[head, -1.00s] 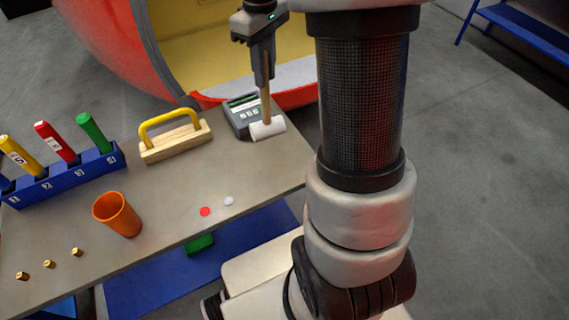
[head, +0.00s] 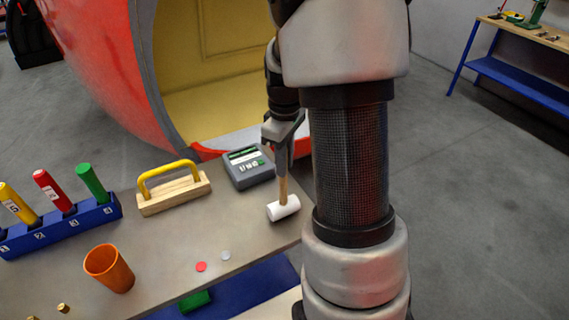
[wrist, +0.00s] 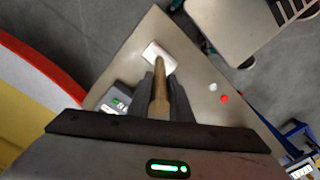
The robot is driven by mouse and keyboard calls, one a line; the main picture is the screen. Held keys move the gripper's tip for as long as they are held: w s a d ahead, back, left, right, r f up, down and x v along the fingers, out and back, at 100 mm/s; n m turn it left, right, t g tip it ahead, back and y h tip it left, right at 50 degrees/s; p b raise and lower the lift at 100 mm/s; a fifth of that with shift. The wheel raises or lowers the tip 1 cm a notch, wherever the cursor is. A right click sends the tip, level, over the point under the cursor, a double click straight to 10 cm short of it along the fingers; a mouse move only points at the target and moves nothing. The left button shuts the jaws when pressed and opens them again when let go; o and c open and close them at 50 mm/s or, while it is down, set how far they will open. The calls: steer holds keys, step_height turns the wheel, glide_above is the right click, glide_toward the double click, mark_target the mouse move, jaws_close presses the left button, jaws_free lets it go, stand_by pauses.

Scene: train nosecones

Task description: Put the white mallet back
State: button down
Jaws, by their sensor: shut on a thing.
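The white mallet has a white cylindrical head (head: 284,208) and a wooden handle (head: 283,188). My gripper (head: 281,170) is shut on the handle from above, with the head hanging below at the right end of the table. In the wrist view the handle (wrist: 160,88) lies between both fingers and the mallet head (wrist: 159,56) is beyond them, over the tabletop. I cannot tell whether the head touches the table. A pale disc (head: 226,256) and a red disc (head: 201,267) lie flat near the front edge, left of the mallet.
A grey device (head: 250,168) with a green display stands just left of the mallet. Further left are a wooden float with a yellow handle (head: 173,187), an orange cup (head: 108,268) and a blue rack (head: 62,228) with coloured handles. A red nosecone shell (head: 100,70) stands behind.

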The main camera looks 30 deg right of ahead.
steer(key=shift+f, duration=0.25)
steer(key=shift+f, duration=0.2)
steer(key=c, duration=1.6)
jaws_free()
